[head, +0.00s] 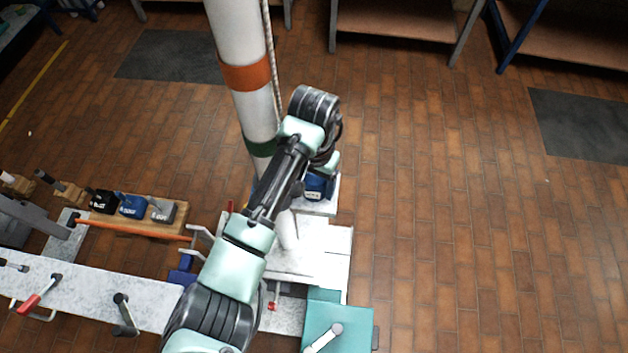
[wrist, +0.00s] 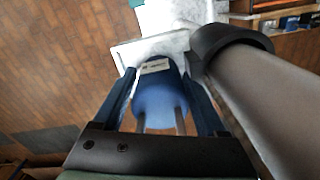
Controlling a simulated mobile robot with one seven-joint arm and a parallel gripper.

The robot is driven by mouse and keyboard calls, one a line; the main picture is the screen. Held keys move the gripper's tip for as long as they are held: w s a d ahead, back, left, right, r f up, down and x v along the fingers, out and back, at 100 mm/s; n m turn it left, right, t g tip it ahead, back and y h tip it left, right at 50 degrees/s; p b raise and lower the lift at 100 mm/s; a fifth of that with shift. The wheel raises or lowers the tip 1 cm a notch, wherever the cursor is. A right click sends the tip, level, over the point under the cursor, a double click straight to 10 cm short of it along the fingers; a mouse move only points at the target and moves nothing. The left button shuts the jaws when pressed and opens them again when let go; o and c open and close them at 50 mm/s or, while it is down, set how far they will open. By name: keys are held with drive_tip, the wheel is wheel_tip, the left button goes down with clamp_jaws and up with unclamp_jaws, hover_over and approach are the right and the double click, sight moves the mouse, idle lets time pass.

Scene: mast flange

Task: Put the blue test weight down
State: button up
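The blue test weight (wrist: 158,98) has a pale label on one face. In the wrist view it lies between the two fingers of my gripper (wrist: 160,78), which stand wide apart. The fingertips flank it closely, but I cannot tell whether both touch it. Two grey bars show between it and my palm. In the head view the weight (head: 316,187) shows beside the mast, at a pale plate (head: 326,208); my arm hides part of it and my fingers. In the wrist view the plate (wrist: 124,52) is just beyond the weight. I cannot tell whether they touch.
A white mast (head: 238,50) with orange and green bands and a rope stands close to my arm. A wooden rack (head: 178,222) at left holds black, blue and grey weights. A pale bench (head: 90,295) carries clamps and handles. Tiled floor at right is clear.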

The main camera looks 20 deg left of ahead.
drive_tip(key=shift+r, duration=0.15)
wheel_tip(320, 180, up, 11)
drive_tip(key=shift+f+p, duration=0.15)
drive_tip(key=shift+p, duration=0.25)
drive_tip(key=shift+r+p, duration=0.4)
drive_tip(key=shift+r, duration=0.3)
drive_tip(key=shift+w, duration=0.1)
